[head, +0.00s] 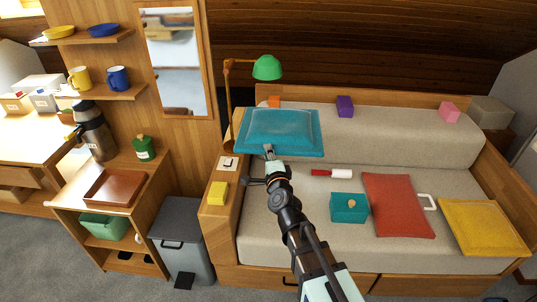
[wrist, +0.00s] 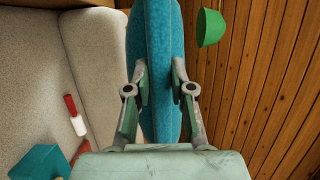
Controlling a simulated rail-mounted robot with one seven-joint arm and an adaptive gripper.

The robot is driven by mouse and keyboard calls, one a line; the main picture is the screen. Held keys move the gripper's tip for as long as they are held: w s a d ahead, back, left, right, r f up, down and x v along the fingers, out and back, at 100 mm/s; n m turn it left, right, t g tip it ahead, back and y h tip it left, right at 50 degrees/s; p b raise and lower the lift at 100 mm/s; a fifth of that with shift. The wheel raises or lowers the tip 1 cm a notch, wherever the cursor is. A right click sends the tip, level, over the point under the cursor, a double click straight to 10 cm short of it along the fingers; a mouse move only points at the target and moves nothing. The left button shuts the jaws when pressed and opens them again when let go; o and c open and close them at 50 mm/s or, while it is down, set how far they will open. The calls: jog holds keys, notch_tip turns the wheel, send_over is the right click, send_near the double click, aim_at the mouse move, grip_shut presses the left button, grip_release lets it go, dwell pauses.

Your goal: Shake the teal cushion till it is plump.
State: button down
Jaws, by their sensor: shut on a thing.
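The teal cushion (head: 282,131) is held up above the left part of the sofa, in front of the backrest. It looks flat-sided with a seam round its edge. My gripper (head: 269,151) is shut on the near edge of the cushion. In the wrist view the cushion (wrist: 154,50) stands between the two fingers of my gripper (wrist: 160,95), with a finger pressed on each face. The cushion's far end runs out of the wrist view at the top.
The sofa seat (head: 270,220) holds a red-handled roller (head: 332,173), a teal box (head: 349,208), a red cushion (head: 398,205) and a yellow cushion (head: 482,227). A green lamp (head: 267,67) stands close behind the teal cushion. A yellow block (head: 217,193) lies on the left armrest.

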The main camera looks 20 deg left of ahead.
notch_tip(320, 180, down, 7)
jog(key=b, duration=0.7)
dwell(1.1)
jog(key=shift+r, duration=0.1)
